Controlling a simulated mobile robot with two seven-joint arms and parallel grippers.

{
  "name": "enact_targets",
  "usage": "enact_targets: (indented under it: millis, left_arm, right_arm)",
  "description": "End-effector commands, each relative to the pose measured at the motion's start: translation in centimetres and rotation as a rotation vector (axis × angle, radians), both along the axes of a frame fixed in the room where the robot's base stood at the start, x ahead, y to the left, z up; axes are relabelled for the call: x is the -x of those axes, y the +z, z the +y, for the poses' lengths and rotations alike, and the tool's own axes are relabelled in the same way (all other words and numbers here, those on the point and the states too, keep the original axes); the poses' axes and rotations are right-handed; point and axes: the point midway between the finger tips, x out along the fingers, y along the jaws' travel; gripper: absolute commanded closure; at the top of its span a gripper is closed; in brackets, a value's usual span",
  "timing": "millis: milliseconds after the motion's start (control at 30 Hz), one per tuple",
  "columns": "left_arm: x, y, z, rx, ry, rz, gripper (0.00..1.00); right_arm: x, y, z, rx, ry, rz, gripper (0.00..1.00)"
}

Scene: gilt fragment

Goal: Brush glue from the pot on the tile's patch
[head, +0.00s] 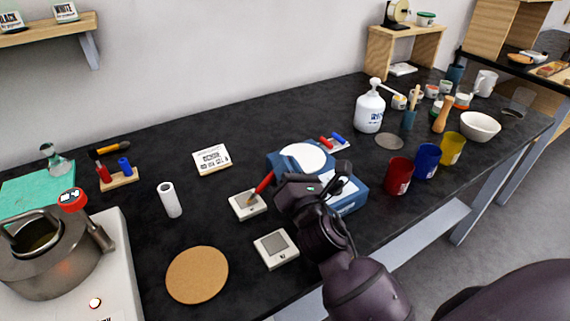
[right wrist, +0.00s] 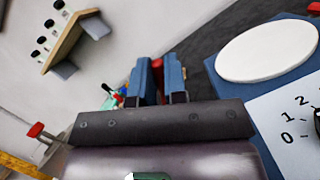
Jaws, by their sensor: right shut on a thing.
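My right gripper (head: 278,182) is shut on a red-handled brush (head: 264,183). The brush slants down to the left, its tip at or just above a small pale tile (head: 240,212) with a brownish patch; contact cannot be told. In the right wrist view, a bit of red handle shows between the blue fingers (right wrist: 158,80). A second pale tile (head: 291,252) with a grey patch lies nearer the front edge. The metal pot (head: 38,268) with dark amber contents stands on a white hot plate (head: 118,270) at the far left. My left gripper is not in view.
A blue scale (head: 348,200) with a white round pan (head: 303,156) stands right by my right gripper. Red (head: 398,176), blue and yellow cups stand right.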

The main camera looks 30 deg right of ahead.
Motion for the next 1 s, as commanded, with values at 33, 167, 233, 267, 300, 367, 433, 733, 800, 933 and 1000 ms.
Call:
enact_targets:
  millis: [33,167,233,267,300,367,433,733,800,933,1000]
  left_arm:
    - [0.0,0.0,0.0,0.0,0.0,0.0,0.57]
    - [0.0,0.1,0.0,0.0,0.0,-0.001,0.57]
    - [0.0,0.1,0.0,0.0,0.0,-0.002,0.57]
    - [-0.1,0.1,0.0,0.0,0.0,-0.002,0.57]
    - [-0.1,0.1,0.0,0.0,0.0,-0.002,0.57]
    - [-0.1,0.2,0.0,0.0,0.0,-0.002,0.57]
    - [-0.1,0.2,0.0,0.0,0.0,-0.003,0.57]
    - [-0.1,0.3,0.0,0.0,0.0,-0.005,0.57]
    - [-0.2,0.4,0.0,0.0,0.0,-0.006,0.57]
    - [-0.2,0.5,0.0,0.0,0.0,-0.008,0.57]
    - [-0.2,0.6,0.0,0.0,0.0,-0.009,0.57]
  right_arm:
    - [0.0,0.0,0.0,0.0,0.0,0.0,1.0]
    - [-0.3,0.0,0.0,0.0,0.0,0.0,1.0]
    - [-0.7,0.1,0.0,0.0,0.0,-0.001,1.0]
    - [-0.9,0.1,0.1,0.0,0.001,-0.002,1.0]
    - [-1.2,0.1,0.1,0.0,0.0,-0.001,1.0]
    - [-1.6,0.1,0.1,0.001,0.001,0.0,1.0]
    - [-2.1,0.1,0.1,0.0,0.001,-0.002,1.0]
    - [-2.5,0.0,0.1,0.0,-0.001,0.0,1.0]
    - [-2.1,0.0,0.1,0.0,-0.001,0.0,1.0]
    - [-1.2,0.0,0.0,0.0,-0.001,0.0,1.0]
    - [-0.7,0.0,0.0,0.0,0.0,0.001,1.0]
